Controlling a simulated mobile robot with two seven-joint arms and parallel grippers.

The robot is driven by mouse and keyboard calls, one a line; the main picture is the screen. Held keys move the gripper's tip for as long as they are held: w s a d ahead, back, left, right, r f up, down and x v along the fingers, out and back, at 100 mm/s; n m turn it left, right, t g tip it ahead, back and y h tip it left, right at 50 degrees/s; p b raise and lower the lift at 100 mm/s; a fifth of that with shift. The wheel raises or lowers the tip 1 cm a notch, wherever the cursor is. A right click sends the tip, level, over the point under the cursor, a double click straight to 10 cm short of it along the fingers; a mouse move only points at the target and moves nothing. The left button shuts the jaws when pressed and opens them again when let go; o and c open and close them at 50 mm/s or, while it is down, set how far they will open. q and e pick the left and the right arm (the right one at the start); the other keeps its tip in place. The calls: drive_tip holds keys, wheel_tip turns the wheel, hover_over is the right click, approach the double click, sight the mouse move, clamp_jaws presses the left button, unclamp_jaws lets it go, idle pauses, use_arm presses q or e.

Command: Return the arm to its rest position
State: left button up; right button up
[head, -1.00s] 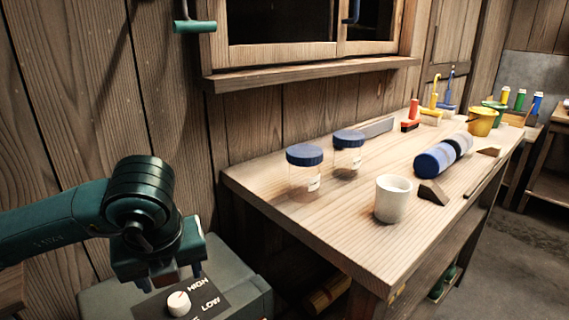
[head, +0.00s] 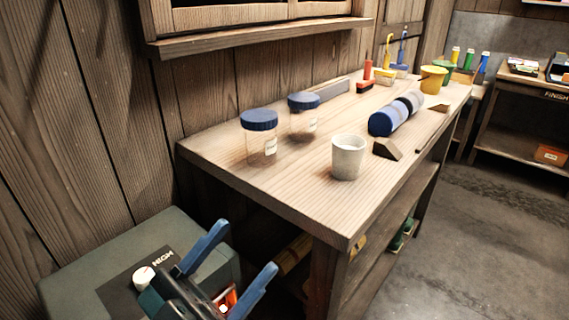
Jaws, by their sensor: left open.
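My left gripper (head: 243,248) shows at the bottom of the head view, left of centre. Its two blue fingers point up and to the right and stand wide apart, with nothing held between them. It is in front of the grey-green box with a white knob (head: 144,277) and a dark label reading HIGH. It appears apart from the workbench (head: 270,205). A small orange-red patch shows near the finger bases; I cannot tell what it is. Most of the left arm is out of the picture. My right gripper is not in view.
On the workbench stand two blue-lidded jars (head: 261,140) (head: 303,118), a white cup (head: 348,157), a dark wedge (head: 386,149), a blue roll (head: 388,119) and a yellow bucket (head: 432,79). A shelf marked FINISH (head: 520,85) is at right. The floor (head: 465,240) between is clear.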

use_arm(q)
drive_tip(key=s+a+f+n+g+y, duration=0.1)
drive_tip(key=a+f+n+y, duration=0.3)
drive_tip(key=f, duration=0.3)
drive_tip(key=s+a+f+n+y, duration=0.1)
drive_tip(key=a+f+n+y, duration=0.1)
drive_tip(key=f+n+y, duration=0.35)
drive_tip(key=s+a+f+n+g+y, duration=0.1)
drive_tip(key=a+f+n+y, duration=0.15)
drive_tip(key=f+y, duration=0.55)
drive_tip(key=shift+w+r+m+g+h+p, duration=0.35)
drive_tip(key=shift+r+g+p, duration=0.45)
drive_tip(key=shift+p, duration=3.8)
drive_tip(key=shift+w+r+m+g+h+p, duration=0.45)
drive_tip(key=shift+g+p, duration=0.55)
drive_tip(key=shift+p, duration=3.55)
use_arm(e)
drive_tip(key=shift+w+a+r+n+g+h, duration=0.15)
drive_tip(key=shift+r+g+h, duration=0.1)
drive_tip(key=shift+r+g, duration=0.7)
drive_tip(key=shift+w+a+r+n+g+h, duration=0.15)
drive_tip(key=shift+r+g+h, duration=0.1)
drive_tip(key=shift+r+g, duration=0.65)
use_arm(q)
drive_tip(key=shift+s+r, duration=0.1)
drive_tip(key=shift+s, duration=0.05)
